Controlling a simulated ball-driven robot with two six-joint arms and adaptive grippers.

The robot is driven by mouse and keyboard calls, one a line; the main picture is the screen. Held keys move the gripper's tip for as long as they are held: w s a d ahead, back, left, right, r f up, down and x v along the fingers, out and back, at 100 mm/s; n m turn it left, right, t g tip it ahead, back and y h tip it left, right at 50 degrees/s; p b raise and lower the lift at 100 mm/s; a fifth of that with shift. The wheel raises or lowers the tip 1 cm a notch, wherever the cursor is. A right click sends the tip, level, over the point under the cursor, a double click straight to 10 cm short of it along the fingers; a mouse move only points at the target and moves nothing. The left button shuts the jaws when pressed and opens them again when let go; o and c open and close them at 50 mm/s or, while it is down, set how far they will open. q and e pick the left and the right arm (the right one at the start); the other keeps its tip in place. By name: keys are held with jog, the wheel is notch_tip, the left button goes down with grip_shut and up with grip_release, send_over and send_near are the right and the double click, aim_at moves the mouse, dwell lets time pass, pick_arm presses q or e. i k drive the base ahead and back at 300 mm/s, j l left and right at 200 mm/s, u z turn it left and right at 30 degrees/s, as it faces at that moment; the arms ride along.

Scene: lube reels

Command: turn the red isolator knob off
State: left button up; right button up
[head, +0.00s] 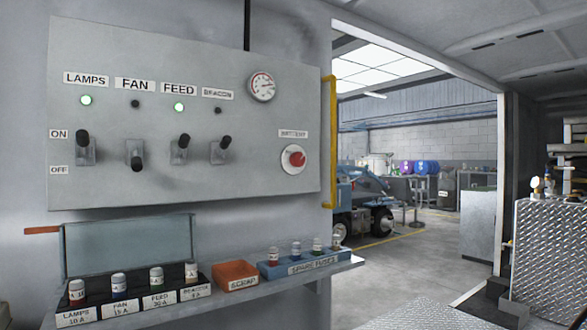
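The red isolator knob (297,159) sits on a round white plate under the BATTERY label (293,134), at the lower right of the grey panel (230,180). Its exact turn position is too small to read. Neither of my grippers is in the head view, and nothing touches the knob. The LAMPS (83,140) and FEED (183,143) switches are up with green lights lit above them. The FAN switch (136,162) is down and its light is dark. The BEACON switch (224,144) has its lever tip raised, with its light dark.
Below the panel, a shelf (335,268) holds labelled fuses in a black block (190,268), an orange SCRAP tray (236,272) and a blue SPARE FUSES tray (270,268). A yellow rail (329,140) runs along the panel's right side. The doorway beyond opens on a workshop.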

aim_at(297, 160)
jog(key=i+l+u, duration=0.1)
jog(key=i, duration=0.5)
jog(key=i+l+u, duration=0.15)
jog(key=i, duration=0.45)
